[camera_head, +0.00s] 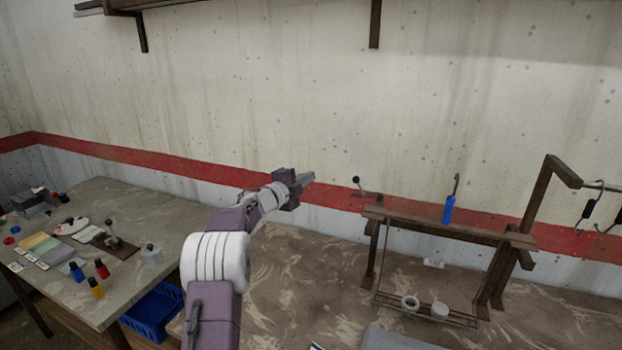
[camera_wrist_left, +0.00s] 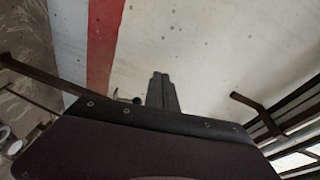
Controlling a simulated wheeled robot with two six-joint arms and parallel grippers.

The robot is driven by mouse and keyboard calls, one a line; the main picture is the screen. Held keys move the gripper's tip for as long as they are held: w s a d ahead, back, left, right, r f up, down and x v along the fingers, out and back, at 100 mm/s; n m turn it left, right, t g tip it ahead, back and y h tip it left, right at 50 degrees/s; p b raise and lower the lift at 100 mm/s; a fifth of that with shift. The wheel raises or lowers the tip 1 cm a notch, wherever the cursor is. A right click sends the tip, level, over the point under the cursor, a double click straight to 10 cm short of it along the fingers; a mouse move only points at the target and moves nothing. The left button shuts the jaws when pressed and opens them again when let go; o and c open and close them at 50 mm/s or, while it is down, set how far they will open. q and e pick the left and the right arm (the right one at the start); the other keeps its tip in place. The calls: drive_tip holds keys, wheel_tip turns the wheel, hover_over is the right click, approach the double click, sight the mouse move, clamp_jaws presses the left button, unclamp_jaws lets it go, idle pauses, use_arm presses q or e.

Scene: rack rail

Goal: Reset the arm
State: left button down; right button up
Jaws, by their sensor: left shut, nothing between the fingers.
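My left arm (camera_head: 216,262) rises from the bottom of the head view and reaches up and right over the bench. My left gripper (camera_head: 308,178) is shut and empty, in the air in front of the wall, to the left of the wooden rack. In the left wrist view its fingers (camera_wrist_left: 161,90) lie together, with the wall behind them. My right gripper is in neither view.
Black-handled hooks (camera_head: 590,208) hang at right. A side table (camera_head: 150,213) holds small items; a blue crate (camera_head: 153,312) sits beside it.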

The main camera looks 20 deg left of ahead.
use_arm(q)
drive_tip(key=s+d+r+m+h, duration=0.1)
drive_tip(key=d+r, duration=0.2)
drive_tip(key=d, duration=0.3)
drive_tip(key=d+r+m+h, duration=0.1)
drive_tip(key=d+r+h, duration=0.15)
drive_tip(key=d, duration=0.35)
drive_tip(key=s+d+f+n+y, duration=0.2)
drive_tip(key=s+d+n+y, duration=0.1)
drive_tip(key=s+d+n, duration=0.15)
drive_tip(key=s+f+n+g+y, duration=0.4)
drive_tip(key=s+f+n+g, duration=0.55)
drive_tip(key=s+f, duration=1.05)
drive_tip(key=s+f+n+g, duration=0.3)
drive_tip(key=s+f, duration=0.2)
drive_tip(key=s, duration=0.3)
drive_tip(key=s+f+n+g, duration=0.3)
drive_tip(key=s+f, duration=0.2)
drive_tip(key=s, duration=0.3)
drive_tip(key=shift+s+d+f, duration=0.3)
drive_tip(key=shift+s+f, duration=0.05)
drive_tip(key=shift+f, duration=0.05)
